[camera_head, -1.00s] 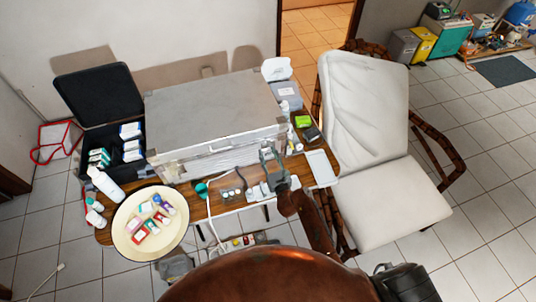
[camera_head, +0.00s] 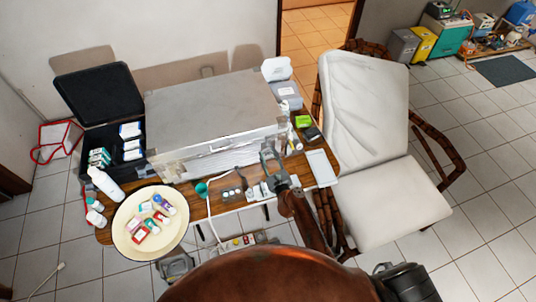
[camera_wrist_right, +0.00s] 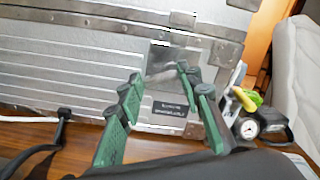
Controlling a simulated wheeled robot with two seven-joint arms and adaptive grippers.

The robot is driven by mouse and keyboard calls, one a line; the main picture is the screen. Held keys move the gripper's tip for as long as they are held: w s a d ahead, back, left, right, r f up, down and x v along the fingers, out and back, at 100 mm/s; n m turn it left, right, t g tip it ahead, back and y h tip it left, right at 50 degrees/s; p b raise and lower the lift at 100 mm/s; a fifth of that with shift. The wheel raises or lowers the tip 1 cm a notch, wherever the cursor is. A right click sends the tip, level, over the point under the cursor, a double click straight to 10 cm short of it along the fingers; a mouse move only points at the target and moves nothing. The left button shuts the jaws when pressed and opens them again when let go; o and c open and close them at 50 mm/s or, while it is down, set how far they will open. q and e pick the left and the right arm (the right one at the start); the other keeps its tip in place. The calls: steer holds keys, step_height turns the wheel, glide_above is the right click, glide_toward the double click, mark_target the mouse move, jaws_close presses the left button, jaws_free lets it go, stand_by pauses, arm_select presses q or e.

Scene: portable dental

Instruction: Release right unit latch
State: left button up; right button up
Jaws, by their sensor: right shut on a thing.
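The unit is a large grey metal case (camera_head: 205,105) on the wooden table, with its lid down. In the right wrist view its ribbed front wall (camera_wrist_right: 70,65) fills the left, with a metal edge strip above. The right unit latch (camera_wrist_right: 163,58) shows as a metal plate on the case front, below a small catch (camera_wrist_right: 183,20) on the strip. My right gripper (camera_head: 269,153) is at the right part of the case front. Its green-padded fingers (camera_wrist_right: 160,76) stand on either side of the latch plate, shut on it; exact contact is hard to see. My left gripper is out of view.
A round cream tray (camera_head: 128,238) with small boxes stands at the left. An open black case (camera_head: 98,92) is behind it. A white reclining chair (camera_head: 365,105) stands close on the right.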

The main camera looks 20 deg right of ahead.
steer(key=n, duration=0.8)
steer(key=d+f+n+p, duration=0.1)
steer(key=n, duration=0.3)
steer(key=shift+f+n, duration=0.1)
steer(key=shift+n, duration=0.3)
stand_by(0.3)
steer(key=o, duration=1.2)
steer(key=shift+c, duration=0.2)
steer(key=s, duration=1.2)
steer(key=shift+d, duration=0.25)
